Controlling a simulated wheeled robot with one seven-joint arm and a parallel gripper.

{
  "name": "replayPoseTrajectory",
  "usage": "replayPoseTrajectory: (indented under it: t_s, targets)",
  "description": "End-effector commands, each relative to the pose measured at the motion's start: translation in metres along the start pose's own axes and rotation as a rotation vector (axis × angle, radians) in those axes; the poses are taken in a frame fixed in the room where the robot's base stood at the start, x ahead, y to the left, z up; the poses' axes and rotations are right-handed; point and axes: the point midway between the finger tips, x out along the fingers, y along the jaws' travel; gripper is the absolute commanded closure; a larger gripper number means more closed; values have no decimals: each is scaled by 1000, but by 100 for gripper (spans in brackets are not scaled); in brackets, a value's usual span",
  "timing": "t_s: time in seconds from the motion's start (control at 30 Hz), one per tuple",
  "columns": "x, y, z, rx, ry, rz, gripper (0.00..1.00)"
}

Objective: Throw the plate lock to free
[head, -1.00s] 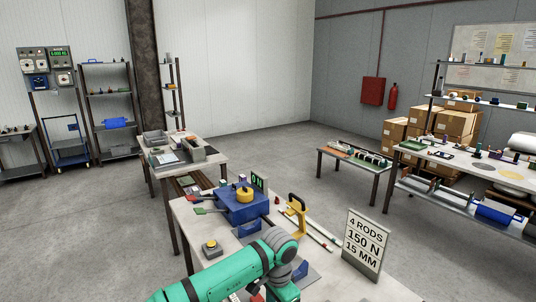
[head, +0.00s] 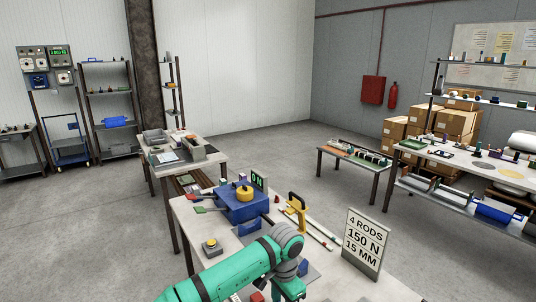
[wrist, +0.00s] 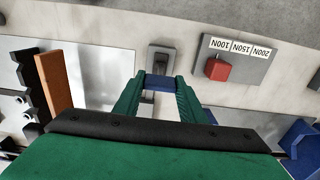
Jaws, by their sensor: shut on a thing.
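My gripper (wrist: 160,88) shows in the wrist view with its green fingers closed on a small blue piece (wrist: 158,83). The blue piece lies right at the near end of a grey slotted block (wrist: 163,58), which looks like the plate lock. I cannot tell how far the blue piece reaches into the block, as the fingers hide its sides. In the head view my gripper (head: 292,288) is low in the frame over the bench, and the lock is hidden there behind my arm.
A red knob (wrist: 218,70) on a grey plate with force labels sits right of the block. An orange-brown bar (wrist: 54,82) stands at left.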

Motion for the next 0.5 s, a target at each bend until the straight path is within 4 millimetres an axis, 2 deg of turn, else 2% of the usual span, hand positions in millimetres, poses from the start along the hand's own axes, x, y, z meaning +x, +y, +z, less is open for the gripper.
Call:
replayPoseTrajectory:
  t_s: [0.2,0.5]
  targets:
    - [0,1,-12,3,10,0,98]
    - [0,1,-14,2,9,0,98]
